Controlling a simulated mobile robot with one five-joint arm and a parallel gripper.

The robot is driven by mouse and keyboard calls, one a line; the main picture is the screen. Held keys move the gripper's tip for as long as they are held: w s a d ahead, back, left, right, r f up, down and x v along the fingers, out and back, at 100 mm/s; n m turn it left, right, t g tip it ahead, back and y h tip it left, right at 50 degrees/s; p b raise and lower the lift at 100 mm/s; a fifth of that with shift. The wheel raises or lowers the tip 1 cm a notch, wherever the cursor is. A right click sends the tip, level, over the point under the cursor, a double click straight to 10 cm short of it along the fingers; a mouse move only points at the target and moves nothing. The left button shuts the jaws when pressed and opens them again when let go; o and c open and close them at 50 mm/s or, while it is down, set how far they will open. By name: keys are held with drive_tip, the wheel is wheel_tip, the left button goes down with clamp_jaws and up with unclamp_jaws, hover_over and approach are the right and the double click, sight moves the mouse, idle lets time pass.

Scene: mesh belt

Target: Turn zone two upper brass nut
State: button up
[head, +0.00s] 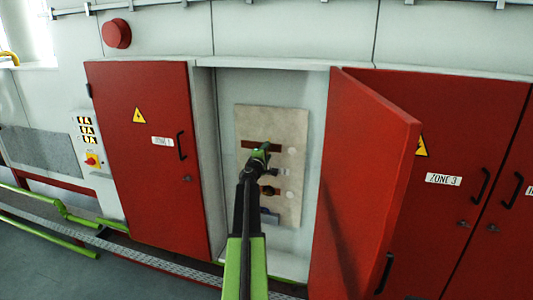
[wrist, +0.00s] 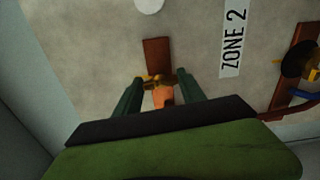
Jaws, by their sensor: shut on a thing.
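The upper brass nut (wrist: 154,80) shows in the wrist view between the two green fingertips of my gripper (wrist: 157,84). The fingers are shut on it, one on each side. A red-brown bar (wrist: 157,55) runs up from the nut, and an orange piece (wrist: 163,97) shows just below it. In the head view my gripper (head: 262,150) is at the upper part of the pale panel (head: 270,120), in the open cabinet. My arm hides the nut there. The ZONE 2 label (wrist: 233,42) is right of the gripper in the wrist view.
The lower fitting (wrist: 300,60) with its dark round part and blue cable (wrist: 305,95) is at the wrist view's right edge. The open red door (head: 365,170) stands out right of my arm. The closed zone 1 door (head: 150,160) is left.

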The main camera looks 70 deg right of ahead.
drive_tip(key=shift+m, duration=0.6)
drive_tip(key=shift+s, duration=0.1)
drive_tip(key=o, duration=1.4)
drive_tip(key=shift+c, duration=0.2)
drive_tip(key=a, duration=1.7)
drive_tip(key=shift+s+a, duration=0.2)
drive_tip(key=shift+s, duration=0.25)
